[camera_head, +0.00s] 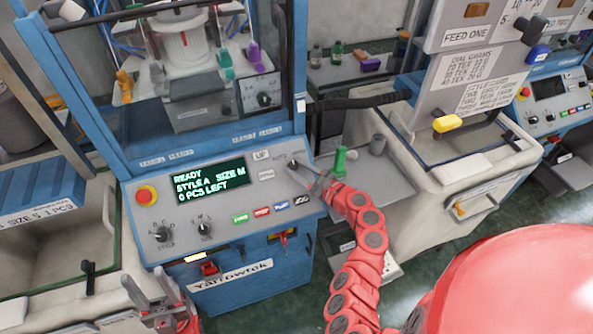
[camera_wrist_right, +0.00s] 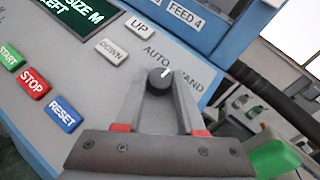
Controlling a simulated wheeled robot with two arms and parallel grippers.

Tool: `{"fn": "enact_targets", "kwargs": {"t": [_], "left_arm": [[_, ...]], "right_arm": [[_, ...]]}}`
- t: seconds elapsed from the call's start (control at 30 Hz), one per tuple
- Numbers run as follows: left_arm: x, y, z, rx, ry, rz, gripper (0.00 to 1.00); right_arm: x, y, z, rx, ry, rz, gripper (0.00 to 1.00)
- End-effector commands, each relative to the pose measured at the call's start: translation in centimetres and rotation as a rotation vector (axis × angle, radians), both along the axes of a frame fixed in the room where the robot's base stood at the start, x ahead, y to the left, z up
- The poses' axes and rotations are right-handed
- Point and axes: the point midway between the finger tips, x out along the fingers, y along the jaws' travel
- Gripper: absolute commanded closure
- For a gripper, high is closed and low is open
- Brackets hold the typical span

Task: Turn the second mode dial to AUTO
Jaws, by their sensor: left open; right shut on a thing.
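The mode dial is a small dark round knob (camera_wrist_right: 160,78) with a white mark, between the labels AUTO and HAND on the panel of the blue machine. Its mark points upward and slightly right in the right wrist view; I cannot tell whether it is exactly at either label. My right gripper (camera_wrist_right: 160,88) is shut on this dial, one finger on each side. In the head view the right gripper (camera_head: 306,170) reaches the panel's right end and partly hides the dial. My left gripper (camera_head: 152,287) is open and empty at the lower left, in front of the panel.
The panel has a display (camera_head: 209,179) reading READY, STYLE A, SIZE M, 0 PCS LEFT. A red stop button (camera_head: 147,195), two lower dials and coloured START, STOP and RESET buttons (camera_wrist_right: 62,113) sit nearby. A grey shelf with a green spool (camera_head: 340,161) is on the right.

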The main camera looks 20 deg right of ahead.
Motion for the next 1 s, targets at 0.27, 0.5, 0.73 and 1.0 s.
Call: {"fn": "enact_targets", "kwargs": {"t": [0.27,0.5,0.73,1.0], "left_arm": [[0.0,0.0,-1.8,0.0,0.0,0.0,0.5],[0.0,0.0,-2.7,0.0,0.0,0.0,0.5],[0.0,0.0,-3.3,0.0,0.0,0.0,0.5],[0.0,0.0,-3.5,0.0,0.0,0.0,0.5]], "right_arm": [[0.2,-0.5,-0.2,-0.162,-0.005,0.198,1.0],[0.3,-0.5,0.0,-0.274,-0.009,0.342,1.0],[0.4,-0.5,0.2,-0.342,-0.012,0.428,1.0],[0.4,-0.4,0.3,-0.373,-0.013,0.472,1.0]]}}
